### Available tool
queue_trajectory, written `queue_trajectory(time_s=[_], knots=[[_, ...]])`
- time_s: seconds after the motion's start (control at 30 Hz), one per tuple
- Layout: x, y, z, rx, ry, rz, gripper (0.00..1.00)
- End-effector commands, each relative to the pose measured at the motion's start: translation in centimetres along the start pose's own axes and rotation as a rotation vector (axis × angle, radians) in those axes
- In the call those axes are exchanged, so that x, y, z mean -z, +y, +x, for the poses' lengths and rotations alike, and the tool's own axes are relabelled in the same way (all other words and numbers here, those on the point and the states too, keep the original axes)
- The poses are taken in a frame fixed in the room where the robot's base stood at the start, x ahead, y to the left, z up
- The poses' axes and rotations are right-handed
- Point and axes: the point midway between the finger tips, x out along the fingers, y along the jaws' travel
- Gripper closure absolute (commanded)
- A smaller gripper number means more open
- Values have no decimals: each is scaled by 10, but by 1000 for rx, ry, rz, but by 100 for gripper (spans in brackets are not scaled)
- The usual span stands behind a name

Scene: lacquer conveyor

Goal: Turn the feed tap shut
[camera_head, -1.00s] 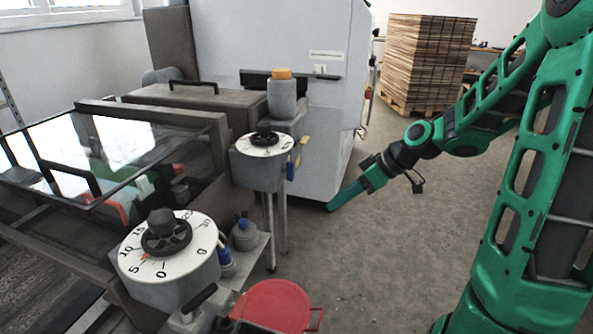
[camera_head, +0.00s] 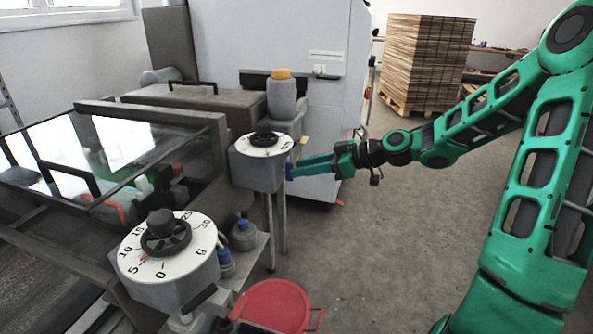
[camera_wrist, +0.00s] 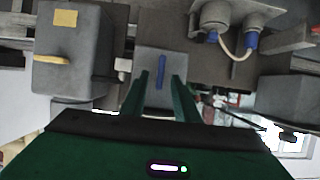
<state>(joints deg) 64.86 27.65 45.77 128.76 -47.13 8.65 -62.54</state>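A blue lever (camera_head: 289,171) sits on the side of the grey box under the farther white dial (camera_head: 264,145); I take it as the feed tap, though no label is readable. In the wrist view the blue lever (camera_wrist: 161,72) stands lengthwise up the picture, on a grey face between the fingertips. My gripper (camera_head: 294,168) reaches it from the right, with fingers apart on either side in the wrist view (camera_wrist: 160,77). I cannot tell whether a finger touches it. A yellow lever (camera_wrist: 52,60) lies crosswise on the neighbouring grey box.
A nearer dial (camera_head: 190,255) stands at front left, beside small grey bottles (camera_head: 244,236) with blue parts. A red round lid (camera_head: 275,305) is below. A glass-covered conveyor (camera_head: 110,150) fills the left. Floor to the right is clear, before a plank stack (camera_head: 425,65).

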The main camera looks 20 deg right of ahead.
Motion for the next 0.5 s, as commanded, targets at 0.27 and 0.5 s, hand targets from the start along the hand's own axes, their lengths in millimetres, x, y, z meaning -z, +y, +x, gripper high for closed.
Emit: queue_trajectory(time_s=[0.27,0.5], knots=[[0,0,25,1,-1,-1,72],[0,0,27,1,-1,-1,72]])
